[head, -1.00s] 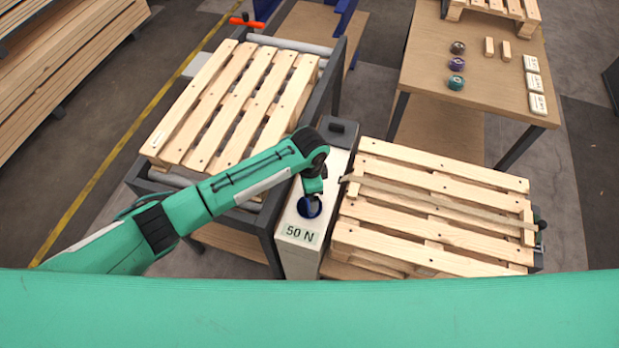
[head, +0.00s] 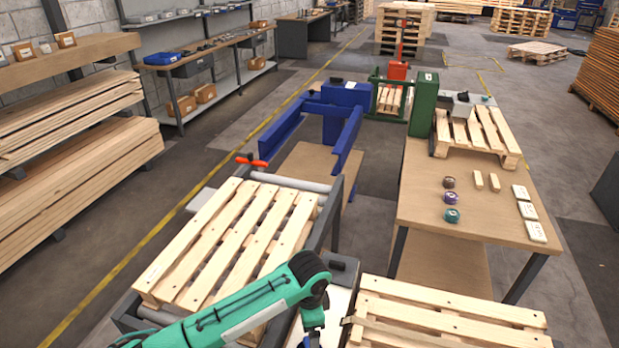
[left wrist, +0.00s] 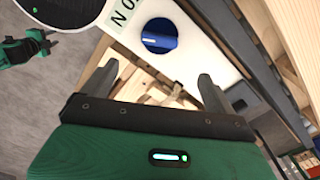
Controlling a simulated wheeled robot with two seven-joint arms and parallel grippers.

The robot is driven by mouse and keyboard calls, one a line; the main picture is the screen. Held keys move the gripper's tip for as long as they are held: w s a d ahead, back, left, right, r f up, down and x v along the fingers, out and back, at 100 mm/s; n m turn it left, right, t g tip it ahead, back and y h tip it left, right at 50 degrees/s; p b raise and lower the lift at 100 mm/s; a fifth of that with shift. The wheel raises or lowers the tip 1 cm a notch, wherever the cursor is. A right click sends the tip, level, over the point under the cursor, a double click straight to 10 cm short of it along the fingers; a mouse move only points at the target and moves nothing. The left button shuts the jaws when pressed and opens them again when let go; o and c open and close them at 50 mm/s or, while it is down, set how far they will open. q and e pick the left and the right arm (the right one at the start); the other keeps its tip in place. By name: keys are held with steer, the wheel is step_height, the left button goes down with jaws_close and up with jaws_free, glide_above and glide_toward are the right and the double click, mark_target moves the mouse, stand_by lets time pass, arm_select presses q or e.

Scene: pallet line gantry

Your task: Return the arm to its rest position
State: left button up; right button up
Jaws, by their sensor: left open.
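My left arm (head: 245,310) comes in from the bottom left of the head view, bent down over the white box (head: 340,299). Its gripper is mostly cut off at the bottom edge there. In the left wrist view the left gripper (left wrist: 155,88) is open, its two dark fingers apart with nothing between them. The blue dial (left wrist: 158,36) on the white box lies beyond the fingertips, apart from them. A green arm end with a dark tip (left wrist: 25,48), seemingly my right gripper, shows small at the left wrist view's upper left; its jaw state is unclear.
A pallet on a roller stand (head: 235,238) is left of the box, and stacked pallets (head: 440,312) are right of it. A wooden table (head: 470,205) with spools and small blocks stands behind. A blue fork frame (head: 345,110) is beyond the stand.

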arm_select(q)
steer(key=s+n+h, duration=0.3)
steer(key=s+n, duration=0.1)
steer(key=s, duration=0.5)
steer(key=s+a+r+n+t+y, duration=0.1)
steer(key=s+a+n+t, duration=0.1)
steer(key=s+a+n, duration=0.55)
steer(key=s+a+r+n+t+y, duration=0.1)
steer(key=s+a+n+t+y, duration=0.1)
steer(key=s+a, duration=0.95)
steer(key=w+a+f+g, duration=0.1)
steer(key=a+f, duration=0.1)
steer(key=f, duration=1.4)
steer(key=w+a+f+g, duration=0.1)
steer(key=w+a+f, duration=0.1)
steer(key=f, duration=1.3)
steer(key=s+a+f+g, duration=0.1)
steer(key=s+a+f, duration=0.2)
steer(key=s+f, duration=1.6)
steer(key=shift+s+f, duration=0.2)
steer(key=shift+f, duration=0.2)
